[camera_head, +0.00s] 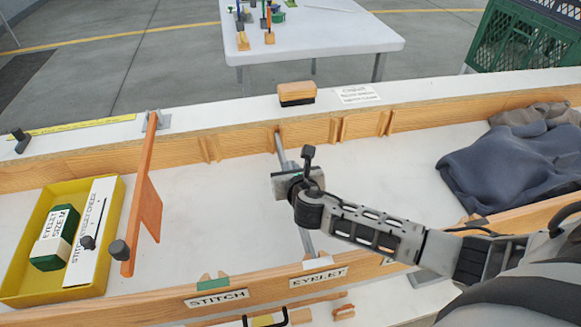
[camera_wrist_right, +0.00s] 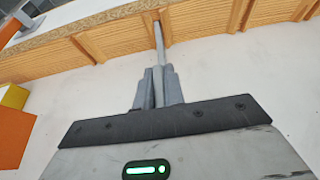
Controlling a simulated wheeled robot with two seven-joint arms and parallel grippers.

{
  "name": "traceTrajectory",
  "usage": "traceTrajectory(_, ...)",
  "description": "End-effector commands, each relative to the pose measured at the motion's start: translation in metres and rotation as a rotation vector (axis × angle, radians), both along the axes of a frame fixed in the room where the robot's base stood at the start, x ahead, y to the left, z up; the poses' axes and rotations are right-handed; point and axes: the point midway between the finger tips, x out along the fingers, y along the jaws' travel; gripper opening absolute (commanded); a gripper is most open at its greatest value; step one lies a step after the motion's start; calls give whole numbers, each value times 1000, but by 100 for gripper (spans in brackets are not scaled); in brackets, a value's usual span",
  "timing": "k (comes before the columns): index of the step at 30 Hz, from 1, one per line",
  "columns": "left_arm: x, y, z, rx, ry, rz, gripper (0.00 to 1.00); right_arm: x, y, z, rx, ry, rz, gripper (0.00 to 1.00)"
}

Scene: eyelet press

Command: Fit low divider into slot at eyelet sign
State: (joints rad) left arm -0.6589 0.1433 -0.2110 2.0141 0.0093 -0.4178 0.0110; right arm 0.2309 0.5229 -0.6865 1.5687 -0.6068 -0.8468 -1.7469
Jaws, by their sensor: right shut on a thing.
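My right gripper (camera_head: 290,182) is shut on a thin grey divider (camera_head: 307,241). The divider spans the white bin from the back wooden wall to the front wall. Its near end is by the front wall, behind the EYELET sign (camera_head: 318,278). Its far end meets the back wall; I cannot tell whether either end sits in a slot. In the right wrist view the grey divider (camera_wrist_right: 158,40) runs from the fingers (camera_wrist_right: 158,88) to the back wall. The fingers hide its middle. My left gripper is not in view.
The STITCH sign (camera_head: 216,298) is left of EYELET. An orange divider (camera_head: 148,209) stands at left, beside a yellow tray (camera_head: 28,235) with boxes. Dark cloth (camera_head: 515,160) lies at right. A brush (camera_head: 297,94) rests on the back ledge.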

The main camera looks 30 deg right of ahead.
Motion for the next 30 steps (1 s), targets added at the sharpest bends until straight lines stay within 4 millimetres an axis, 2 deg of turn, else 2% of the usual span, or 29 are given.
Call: traceTrajectory(30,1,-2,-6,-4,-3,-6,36,0,0,-21,-1,-2,0,0)
